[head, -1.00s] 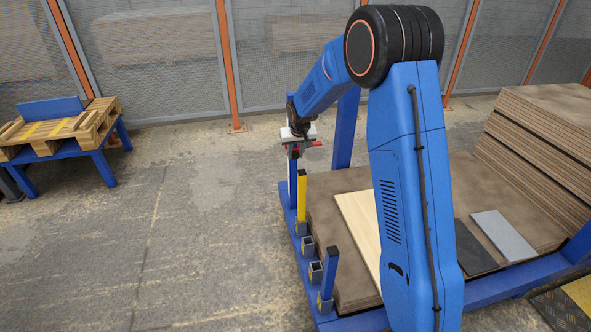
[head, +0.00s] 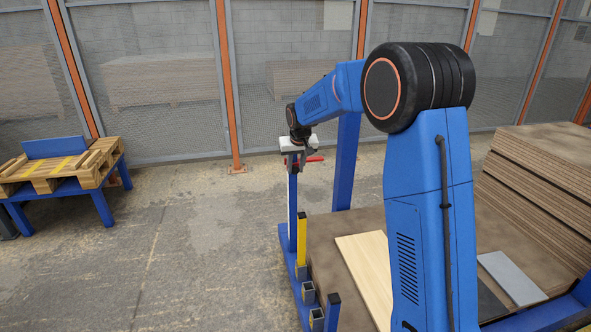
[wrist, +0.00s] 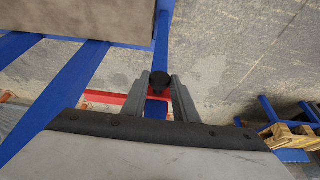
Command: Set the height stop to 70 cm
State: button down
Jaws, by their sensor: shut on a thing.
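The height stop is a red slider (head: 315,159) on an upright blue post with a pale scale strip (head: 292,205), at the frame's far left corner. My gripper (head: 296,162) is at the slider, well above the yellow post (head: 301,240). In the wrist view my gripper (wrist: 159,88) is shut on the slider's round black knob (wrist: 159,80), which sits between the fingertips. The red bar (wrist: 105,98) runs left behind the fingers. The scale's numbers are too small to read, so the height cannot be told.
A pale wooden board (head: 366,268) and a grey board (head: 512,277) lie on a brown stack to the right. Short blue sockets (head: 308,293) line the frame's near left edge. A pallet on a blue stand (head: 70,167) is at left. The floor between is clear.

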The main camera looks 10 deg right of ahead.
jog(key=c, duration=1.4)
grip_release()
jog(key=shift+r, duration=0.4)
jog(key=shift+c, duration=0.2)
jog(key=shift+f, duration=0.15)
jog(key=v, duration=1.7)
jog(key=shift+s, duration=0.15)
